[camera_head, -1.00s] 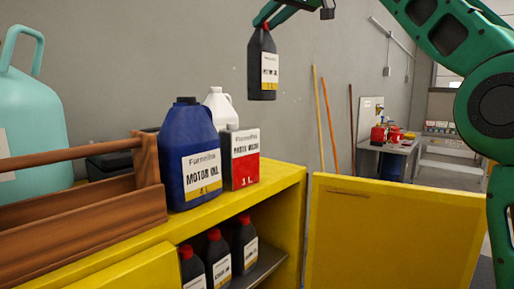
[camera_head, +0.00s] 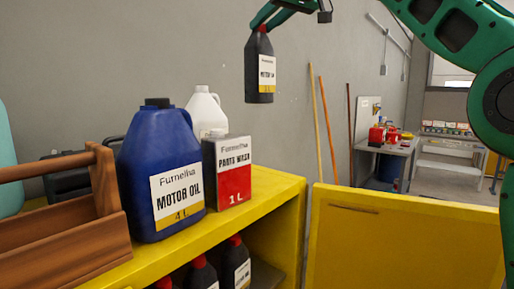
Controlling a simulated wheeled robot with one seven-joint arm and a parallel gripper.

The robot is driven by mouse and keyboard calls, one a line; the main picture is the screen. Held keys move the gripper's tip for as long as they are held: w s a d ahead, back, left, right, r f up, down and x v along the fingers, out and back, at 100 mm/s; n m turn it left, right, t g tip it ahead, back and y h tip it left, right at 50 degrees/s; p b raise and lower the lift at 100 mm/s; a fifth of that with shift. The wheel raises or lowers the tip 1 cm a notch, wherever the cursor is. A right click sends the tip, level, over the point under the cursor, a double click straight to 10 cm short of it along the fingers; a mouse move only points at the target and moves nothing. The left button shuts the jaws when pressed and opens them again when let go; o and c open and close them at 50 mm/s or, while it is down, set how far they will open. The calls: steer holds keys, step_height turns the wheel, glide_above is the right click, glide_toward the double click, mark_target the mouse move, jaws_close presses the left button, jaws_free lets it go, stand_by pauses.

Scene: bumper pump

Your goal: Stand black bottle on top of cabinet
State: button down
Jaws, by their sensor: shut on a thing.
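A black bottle (camera_head: 260,72) with a white and yellow label hangs upright in the air in the head view. My gripper (camera_head: 263,24) is shut on its top, and the fingertips partly hide the cap. The yellow cabinet (camera_head: 272,197) stands below, with its top surface clear at the right end. The bottle is held well above the cabinet top, apart from it, and appears above and behind the parts wash can.
On the cabinet stand a blue motor oil jug (camera_head: 160,170), a parts wash can (camera_head: 228,172), a white jug (camera_head: 205,110) and a wooden tool tote (camera_head: 60,225). More black bottles (camera_head: 236,265) stand inside. The open yellow door (camera_head: 400,240) extends right.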

steer(key=shift+a+f, duration=0.25)
steer(key=shift+f, duration=0.35)
step_height(320, 180, down, 22)
stand_by(0.6)
steer(key=shift+r, duration=0.1)
steer(key=c, duration=1.3)
jaws_free()
steer(key=shift+c, duration=0.2)
steer(key=v, duration=1.2)
